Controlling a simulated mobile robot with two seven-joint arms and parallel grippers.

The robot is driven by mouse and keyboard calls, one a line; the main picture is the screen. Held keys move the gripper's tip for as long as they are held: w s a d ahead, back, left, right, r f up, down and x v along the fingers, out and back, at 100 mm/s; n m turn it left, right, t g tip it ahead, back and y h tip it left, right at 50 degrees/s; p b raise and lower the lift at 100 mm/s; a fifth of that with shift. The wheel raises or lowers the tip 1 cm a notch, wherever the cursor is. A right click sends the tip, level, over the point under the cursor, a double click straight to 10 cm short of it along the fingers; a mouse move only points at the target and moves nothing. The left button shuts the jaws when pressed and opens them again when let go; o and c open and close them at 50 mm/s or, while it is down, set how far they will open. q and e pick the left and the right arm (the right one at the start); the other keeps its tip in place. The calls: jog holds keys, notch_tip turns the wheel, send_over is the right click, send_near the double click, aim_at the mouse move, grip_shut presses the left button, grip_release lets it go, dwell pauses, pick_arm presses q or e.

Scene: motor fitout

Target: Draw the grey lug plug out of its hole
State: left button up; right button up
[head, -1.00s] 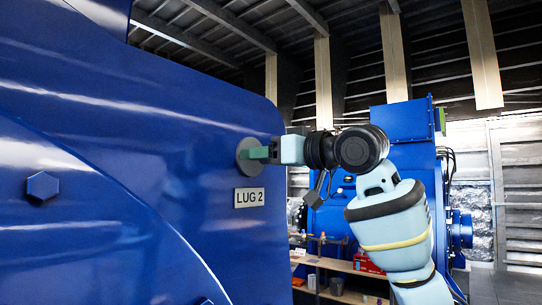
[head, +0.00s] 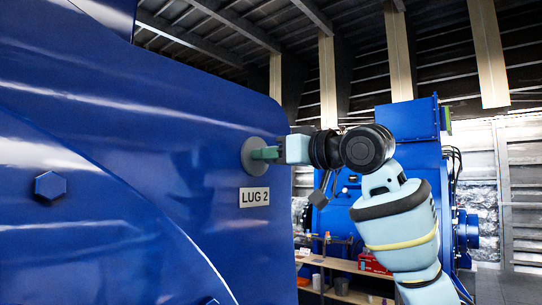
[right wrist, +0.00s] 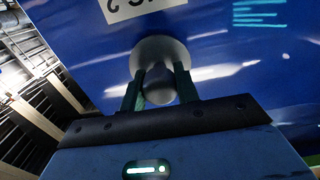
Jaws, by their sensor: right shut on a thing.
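The grey lug plug (head: 248,157) shows as a round disc on the blue casing wall, just above the LUG 2 label (head: 254,197). In the right wrist view the plug (right wrist: 158,52) has a wide round flange and a knob that points towards my palm. My right gripper (head: 266,153) comes from the right and is shut on the plug's knob. In the right wrist view its two dark green fingers (right wrist: 158,88) stand one on each side of the knob. The flange looks close to the wall; any gap behind it is hidden. My left gripper is not in view.
The large blue casing (head: 120,130) fills the left side, with a hex bolt head (head: 50,186) on it. Another blue machine (head: 408,120) stands behind my right arm. A wooden shelf (head: 345,265) with small items is low behind.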

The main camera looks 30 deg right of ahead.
jog(key=shift+s, duration=0.1)
jog(key=v, duration=1)
dwell(1.4)
jog(key=shift+d, duration=0.1)
dwell(0.3)
